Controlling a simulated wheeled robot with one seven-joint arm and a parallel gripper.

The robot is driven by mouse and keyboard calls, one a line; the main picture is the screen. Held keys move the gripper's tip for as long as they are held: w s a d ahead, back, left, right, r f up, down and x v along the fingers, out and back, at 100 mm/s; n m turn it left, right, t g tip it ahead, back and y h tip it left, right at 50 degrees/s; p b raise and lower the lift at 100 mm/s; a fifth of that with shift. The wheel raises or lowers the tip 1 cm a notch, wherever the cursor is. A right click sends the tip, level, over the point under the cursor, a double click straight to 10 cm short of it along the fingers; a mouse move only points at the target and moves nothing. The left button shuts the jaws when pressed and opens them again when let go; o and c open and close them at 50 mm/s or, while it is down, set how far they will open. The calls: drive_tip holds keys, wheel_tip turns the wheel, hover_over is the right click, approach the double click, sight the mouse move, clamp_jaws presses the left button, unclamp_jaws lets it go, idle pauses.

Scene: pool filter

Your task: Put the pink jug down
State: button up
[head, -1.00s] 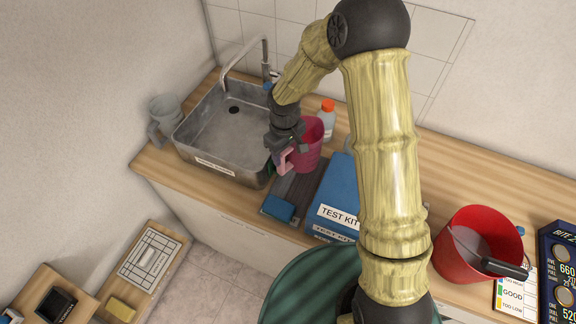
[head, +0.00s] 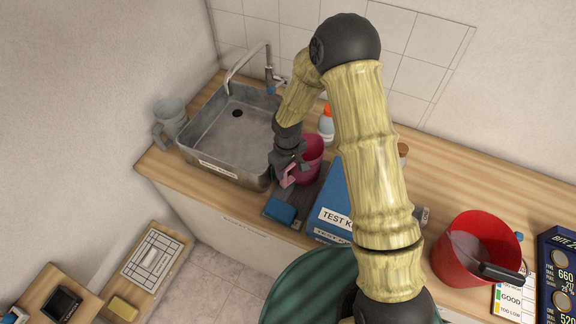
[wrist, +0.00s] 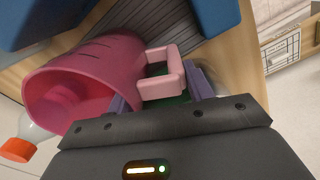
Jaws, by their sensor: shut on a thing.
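The pink jug (head: 311,158) is upright beside the right end of the sink, over or on a dark grey ribbed mat (head: 309,193). I cannot tell whether its base touches the mat. My gripper (head: 286,172) is shut on the jug's handle at its left side. In the wrist view the jug (wrist: 85,80) shows its open mouth, and the light pink handle (wrist: 162,78) lies between the fingers of my gripper (wrist: 160,98). My gripper hides part of the handle in the head view.
A steel sink (head: 222,168) is left of the jug. A bottle with an orange cap (head: 326,125) stands behind it, a blue test kit box (head: 337,200) to its right. A blue sponge (head: 281,210) lies in front. A red bucket (head: 450,262) stands farther right.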

drive_tip(key=shift+f, duration=0.15)
drive_tip(key=o, duration=1.3)
wheel_tip(320, 180, up, 12)
drive_tip(key=b, duration=0.3)
drive_tip(key=shift+r, duration=0.2)
